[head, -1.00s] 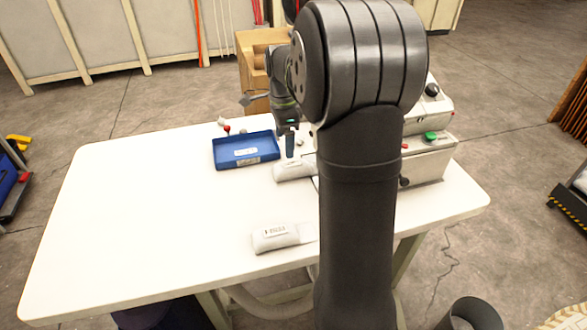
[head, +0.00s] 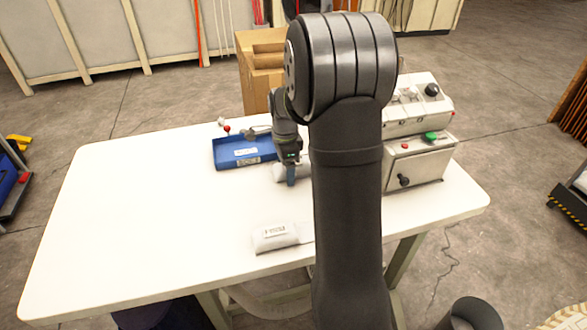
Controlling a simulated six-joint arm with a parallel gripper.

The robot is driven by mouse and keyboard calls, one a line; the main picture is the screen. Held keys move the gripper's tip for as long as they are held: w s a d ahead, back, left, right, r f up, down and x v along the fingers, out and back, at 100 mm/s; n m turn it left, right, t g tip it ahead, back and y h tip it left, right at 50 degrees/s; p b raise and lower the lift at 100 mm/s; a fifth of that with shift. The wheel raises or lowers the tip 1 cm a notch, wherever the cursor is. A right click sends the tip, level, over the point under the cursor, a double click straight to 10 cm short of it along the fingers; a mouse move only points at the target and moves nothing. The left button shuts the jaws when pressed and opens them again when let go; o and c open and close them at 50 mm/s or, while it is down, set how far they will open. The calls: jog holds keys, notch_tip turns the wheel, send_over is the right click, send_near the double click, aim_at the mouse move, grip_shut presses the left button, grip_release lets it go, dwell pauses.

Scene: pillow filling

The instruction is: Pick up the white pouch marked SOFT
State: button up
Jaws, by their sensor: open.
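A white pouch (head: 276,236) with a small printed label lies near the front edge of the white table; its print is too small to read. A second white pouch (head: 279,172) lies farther back, partly hidden behind my gripper. I cannot tell which one is marked SOFT. My gripper (head: 291,181) points down in front of the farther pouch, beyond the nearer one. It is open and holds nothing that I can see. Its fingertips are small here, and their height over the table is unclear.
A blue tray (head: 232,163) with a white label stands left of my gripper. A light grey machine (head: 420,165) with knobs and a green button stands at the right. A cardboard box (head: 258,85) is behind the table. The table's left part (head: 130,220) is clear.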

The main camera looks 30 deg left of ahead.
jog(key=c, duration=1.1)
jog(key=shift+r, duration=0.1)
